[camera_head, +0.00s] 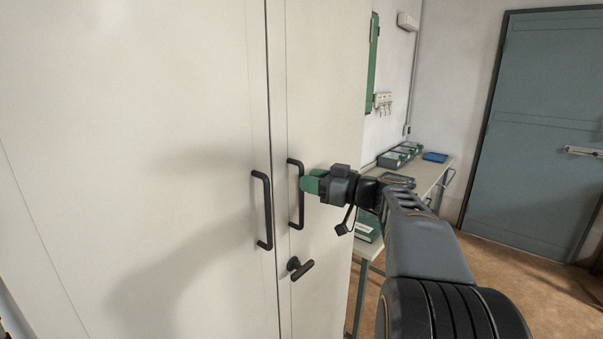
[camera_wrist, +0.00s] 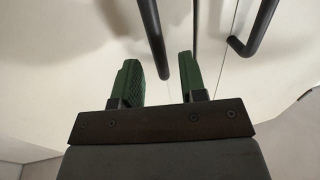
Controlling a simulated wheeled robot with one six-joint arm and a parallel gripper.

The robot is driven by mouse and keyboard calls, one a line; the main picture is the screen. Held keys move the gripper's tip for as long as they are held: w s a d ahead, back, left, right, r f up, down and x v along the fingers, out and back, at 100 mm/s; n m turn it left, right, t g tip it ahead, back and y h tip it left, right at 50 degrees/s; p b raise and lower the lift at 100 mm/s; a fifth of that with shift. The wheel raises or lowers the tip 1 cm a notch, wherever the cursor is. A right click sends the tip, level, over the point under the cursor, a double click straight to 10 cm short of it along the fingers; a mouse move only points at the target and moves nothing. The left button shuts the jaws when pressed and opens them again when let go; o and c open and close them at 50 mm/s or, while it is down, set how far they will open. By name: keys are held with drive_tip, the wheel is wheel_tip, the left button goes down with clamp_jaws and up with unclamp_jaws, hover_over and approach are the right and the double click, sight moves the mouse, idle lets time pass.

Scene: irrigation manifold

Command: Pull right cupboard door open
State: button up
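The right cupboard door (camera_head: 330,110) is pale and stands shut beside the left door (camera_head: 140,120). Its dark upright bar handle (camera_head: 301,208) is near the seam. My gripper (camera_head: 309,183) is at this handle, coming from the right; its green fingers hide part of the bar. In the wrist view, the two green fingers (camera_wrist: 161,80) are apart, and a dark bar (camera_wrist: 151,35) shows between them. I see gaps beside the bar, so it is not clamped. How deep it sits between the fingers is hard to tell.
The left door's bar handle (camera_head: 266,210) is close by on the left. A dark T-shaped latch handle (camera_head: 299,268) sits below on the right door. Brown floor (camera_head: 510,285) is open at the right.

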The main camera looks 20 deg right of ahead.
drive_tip(key=shift+p+x, duration=0.4)
drive_tip(key=shift+x, duration=1.25)
clamp_jaws()
